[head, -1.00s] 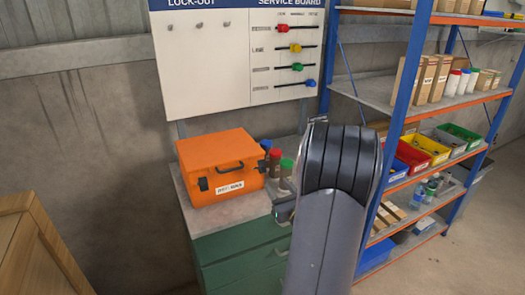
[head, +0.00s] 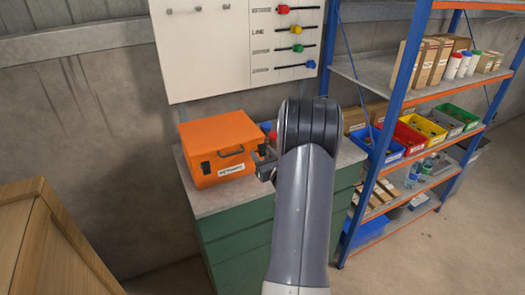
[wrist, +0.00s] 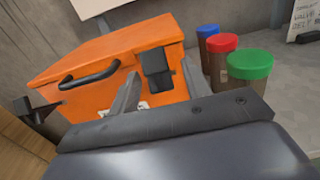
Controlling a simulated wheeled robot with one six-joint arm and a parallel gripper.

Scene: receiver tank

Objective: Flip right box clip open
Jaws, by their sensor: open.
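The orange box (head: 205,131) stands on the grey top of a green cabinet, its lid down. It also shows in the wrist view (wrist: 120,42). Its dark right clip (wrist: 155,62) is on the front near the right corner. A dark left clip (wrist: 32,113) shows at the far left, and a black handle (wrist: 90,76) lies between them. My gripper (wrist: 160,70) is open, its two fingers pointing at the box on either side of the right clip. I cannot tell whether they touch it. In the head view my gripper (head: 264,168) is at the box's right front, partly hidden by my arm.
Jars with blue (wrist: 207,31), red (wrist: 222,43) and green (wrist: 249,63) lids stand right of the box, close to my right finger. A service board (head: 240,50) hangs behind. A blue shelf rack (head: 395,100) is at right, a wooden crate (head: 45,240) at lower left.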

